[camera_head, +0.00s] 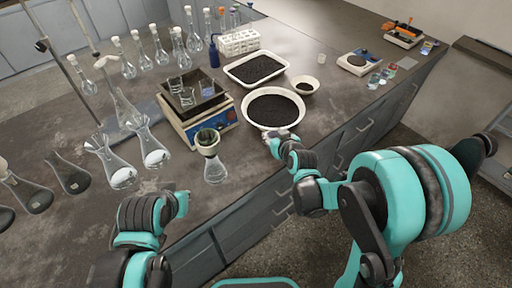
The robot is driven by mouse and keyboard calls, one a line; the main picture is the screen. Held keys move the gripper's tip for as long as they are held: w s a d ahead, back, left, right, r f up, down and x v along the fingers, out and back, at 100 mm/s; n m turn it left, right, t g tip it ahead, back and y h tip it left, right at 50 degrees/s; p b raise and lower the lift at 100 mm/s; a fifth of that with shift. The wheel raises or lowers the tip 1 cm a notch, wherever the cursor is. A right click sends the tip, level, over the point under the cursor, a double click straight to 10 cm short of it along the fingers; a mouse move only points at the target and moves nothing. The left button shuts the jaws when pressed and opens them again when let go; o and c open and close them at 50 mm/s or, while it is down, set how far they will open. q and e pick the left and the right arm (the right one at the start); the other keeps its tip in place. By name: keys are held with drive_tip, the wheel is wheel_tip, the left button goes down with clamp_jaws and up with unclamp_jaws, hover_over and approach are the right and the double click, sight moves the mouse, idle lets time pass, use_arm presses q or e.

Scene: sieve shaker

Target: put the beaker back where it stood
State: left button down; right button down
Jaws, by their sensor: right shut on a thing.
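My right gripper (277,135) is shut at the near edge of the large white dish of black grains (250,112). A small pale, clear thing at its fingertips looks like the beaker (270,132); it is largely hidden by the gripper, and its tilt cannot be made out.
A conical flask with a dark-topped funnel (215,170) stands in front of the shaker. Several flasks (150,150) crowd the left. A white tray of black grains (256,58), a small bowl (305,86) and a balance (358,62) stand behind. Bare bench (325,112) lies right of the dish.

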drive_tip(key=b, duration=0.3)
hover_over(250, 149)
wheel_tip(250, 149, down, 6)
drive_tip(key=shift+r, duration=0.25)
wheel_tip(250, 149, down, 4)
drive_tip(key=shift+b, duration=1.2)
drive_tip(key=shift+r, duration=0.1)
drive_tip(key=c, duration=0.9)
unclamp_jaws()
